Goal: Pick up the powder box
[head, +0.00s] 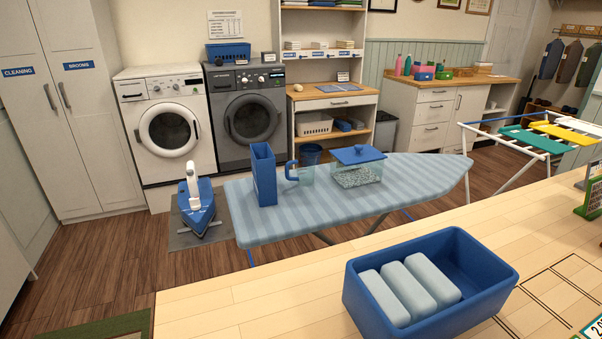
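Two things on the striped ironing board (420,178) could be the powder box. One is a tall, narrow blue box (263,176), upright near the board's left part. The other is a clear box (358,176) with a blue knobbed lid and pale grains inside, to the right. I cannot tell for sure which one is meant. A clear jug with a blue handle (292,172) stands between them. My gripper is not in view.
A wooden counter (250,300) fills the foreground. On it a blue tray (487,270) holds three pale bars. A blue and white iron-like thing (194,212) is left of the board. Washers (168,160) stand behind; a drying rack (500,178) is right. Wooden floor shows at left.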

